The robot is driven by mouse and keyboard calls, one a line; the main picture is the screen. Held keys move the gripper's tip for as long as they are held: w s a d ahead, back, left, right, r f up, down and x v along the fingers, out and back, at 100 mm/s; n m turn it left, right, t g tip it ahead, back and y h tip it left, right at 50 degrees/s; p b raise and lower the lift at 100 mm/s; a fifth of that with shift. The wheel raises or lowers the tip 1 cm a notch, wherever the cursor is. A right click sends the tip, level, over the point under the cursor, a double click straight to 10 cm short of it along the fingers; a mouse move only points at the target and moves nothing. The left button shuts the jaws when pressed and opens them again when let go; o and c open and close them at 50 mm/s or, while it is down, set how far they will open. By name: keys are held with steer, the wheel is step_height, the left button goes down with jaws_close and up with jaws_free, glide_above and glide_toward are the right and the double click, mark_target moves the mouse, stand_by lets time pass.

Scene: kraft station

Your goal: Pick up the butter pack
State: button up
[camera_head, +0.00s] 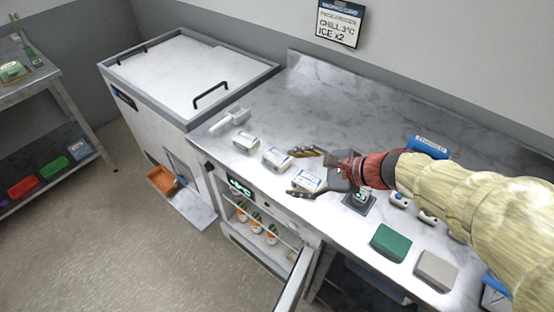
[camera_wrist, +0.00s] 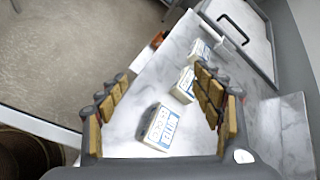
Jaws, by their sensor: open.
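Three small white packs with blue labels lie in a slanting row on the steel worktop; I cannot tell from the lettering which is butter. In the head view the nearest pack (camera_head: 307,180) is between the fingers of my gripper (camera_head: 306,173), the middle pack (camera_head: 276,158) is just beyond the fingertips, and the far pack (camera_head: 245,142) is farther left. My gripper is open and empty. In the wrist view the nearest pack (camera_wrist: 160,128) lies below the opening of my gripper (camera_wrist: 160,76); the middle pack (camera_wrist: 184,86) and far pack (camera_wrist: 201,50) lie ahead.
A white scoop (camera_head: 230,119) lies beyond the packs by the chest freezer (camera_head: 185,70). A green block (camera_head: 391,242), a grey block (camera_head: 437,270) and a small dark scale (camera_head: 359,199) are nearer the arm. An open fridge door (camera_head: 297,280) sticks out below the worktop's front edge.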

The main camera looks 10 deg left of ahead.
mark_target(278, 157)
steer(key=w+f+m+t, duration=0.1)
steer(key=w+f+m, duration=0.1)
steer(key=w+m, duration=0.1)
steer(key=w+f+m+t, duration=0.1)
steer(key=w+f+m, duration=0.1)
steer(key=w+m, duration=0.1)
steer(key=w+a+f+m+t+y, duration=0.1)
steer(key=w+f+m, duration=0.2)
steer(key=w, duration=0.1)
steer(key=shift+a+f, duration=0.1)
steer(key=b+x, duration=0.1)
steer(key=x, duration=0.1)
steer(key=b+x, duration=0.1)
steer(key=x, duration=0.1)
steer(key=f+b+x, duration=0.1)
steer(key=x, duration=0.2)
steer(key=shift+w+d+b, duration=0.2)
steer(key=shift+d+b, duration=0.05)
steer(key=shift+b, duration=0.05)
steer(key=shift+w+a, duration=0.15)
steer(key=shift+a, duration=0.05)
steer(key=shift+r, duration=0.1)
steer(key=c, duration=0.3)
steer(key=c, duration=1.1)
steer(key=shift+c, duration=0.2)
